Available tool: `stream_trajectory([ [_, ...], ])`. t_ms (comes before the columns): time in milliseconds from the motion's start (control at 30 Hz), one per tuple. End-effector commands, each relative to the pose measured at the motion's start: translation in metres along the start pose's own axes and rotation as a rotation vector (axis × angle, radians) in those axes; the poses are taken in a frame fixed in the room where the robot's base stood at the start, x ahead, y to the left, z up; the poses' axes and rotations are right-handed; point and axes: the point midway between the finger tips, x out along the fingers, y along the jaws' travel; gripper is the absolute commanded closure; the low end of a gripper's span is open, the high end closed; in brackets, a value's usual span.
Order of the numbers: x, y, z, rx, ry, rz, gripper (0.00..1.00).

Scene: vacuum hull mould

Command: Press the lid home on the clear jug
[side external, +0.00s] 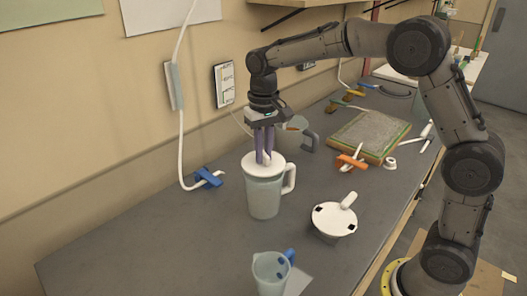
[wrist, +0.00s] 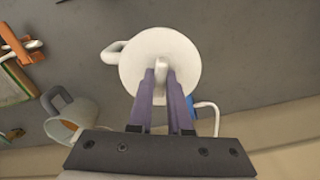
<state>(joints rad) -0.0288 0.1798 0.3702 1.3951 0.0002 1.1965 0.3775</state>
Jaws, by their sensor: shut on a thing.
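The clear jug (side external: 264,200) stands upright on the grey bench, its white handle to the right. A round white lid (side external: 252,163) lies across the jug's mouth and looks about level; I cannot tell whether it is fully seated. In the wrist view the lid (wrist: 160,45) covers the jug's body, with the jug's handle (wrist: 113,52) showing at its left. My gripper (side external: 264,160) points down from above, its purple fingers shut on the lid's upright white grip. In the wrist view the gripper (wrist: 161,78) has this grip between its fingertips.
A white round piece with a handle (side external: 333,220) lies right of the jug. A small blue-handled jug (side external: 269,275) stands in front. A grey-handled jug (side external: 295,137) is close behind. A blue clamp (side external: 208,178) lies left, an orange clamp (side external: 351,161) right, by a green-edged board (side external: 368,135).

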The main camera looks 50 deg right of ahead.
Motion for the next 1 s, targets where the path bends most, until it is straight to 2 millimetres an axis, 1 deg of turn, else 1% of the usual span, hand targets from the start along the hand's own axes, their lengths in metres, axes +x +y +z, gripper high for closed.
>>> stream_trajectory([
  [567,0.0001,0.0000,0.0000,0.000,0.000,0.000,1.00],
  [1000,0.0087,0.0000,0.0001,0.000,-0.001,0.000,1.00],
])
